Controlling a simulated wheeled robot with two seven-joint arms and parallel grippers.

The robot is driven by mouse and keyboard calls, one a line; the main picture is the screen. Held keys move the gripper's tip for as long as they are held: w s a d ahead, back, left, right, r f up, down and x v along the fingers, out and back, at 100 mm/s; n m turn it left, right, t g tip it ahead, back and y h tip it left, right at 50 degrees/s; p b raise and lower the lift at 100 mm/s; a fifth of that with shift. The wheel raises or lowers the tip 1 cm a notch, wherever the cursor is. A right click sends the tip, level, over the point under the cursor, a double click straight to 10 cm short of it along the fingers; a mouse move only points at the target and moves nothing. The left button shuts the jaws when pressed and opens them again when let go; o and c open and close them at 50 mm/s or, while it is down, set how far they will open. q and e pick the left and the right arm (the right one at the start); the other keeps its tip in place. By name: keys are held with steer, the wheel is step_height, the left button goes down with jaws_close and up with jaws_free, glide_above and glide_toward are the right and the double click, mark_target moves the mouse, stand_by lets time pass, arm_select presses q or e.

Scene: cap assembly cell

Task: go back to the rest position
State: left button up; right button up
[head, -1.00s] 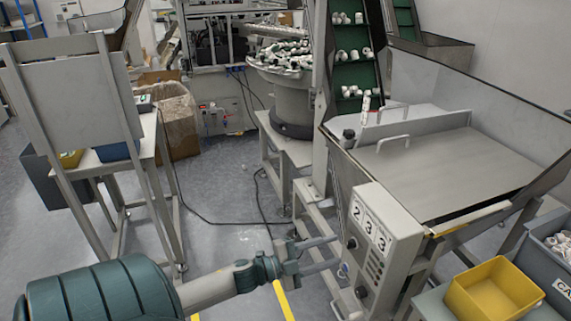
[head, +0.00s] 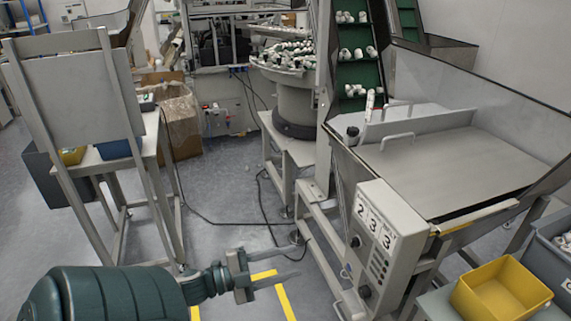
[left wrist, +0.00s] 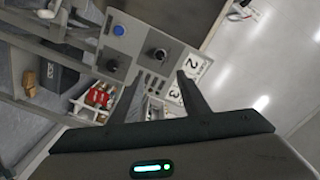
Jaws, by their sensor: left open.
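My left gripper (head: 270,267) is open and empty in the head view, held over the floor to the left of the control box (head: 376,247). Its two fingers point right, apart from the box. In the left wrist view the open fingers (left wrist: 157,98) show with nothing between them, and the control box (left wrist: 138,48) with its blue button and dark knob lies beyond them. My right gripper is not in view.
A hopper (head: 455,170) with a metal lid stands at the right, beside a green conveyor (head: 358,70). A yellow bin (head: 500,290) sits at the lower right. A metal stand (head: 75,95) is at the left. Open floor (head: 225,190) lies between, crossed by a cable.

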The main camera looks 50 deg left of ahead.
arm_select(q)
steer(key=shift+f, duration=0.1)
stand_by(0.6)
steer(key=s+d+f+n+g+y, duration=0.1)
steer(key=s+f+n+g+y, duration=0.3)
steer(key=f, duration=1)
steer(key=d+f+n+y, duration=0.2)
steer(key=f+n, duration=0.4)
steer(key=f, duration=0.8)
steer(key=s+d+f+n+g, duration=0.1)
steer(key=s+d+f+g, duration=0.2)
steer(key=d+f, duration=0.7)
steer(key=s+d+f+n+g, duration=0.2)
steer(key=s+d+f, duration=0.4)
steer(key=d+f, duration=0.4)
steer(key=shift+s+d+g+h, duration=0.4)
steer(key=shift+d+g, duration=0.1)
steer(key=shift+d, duration=0.55)
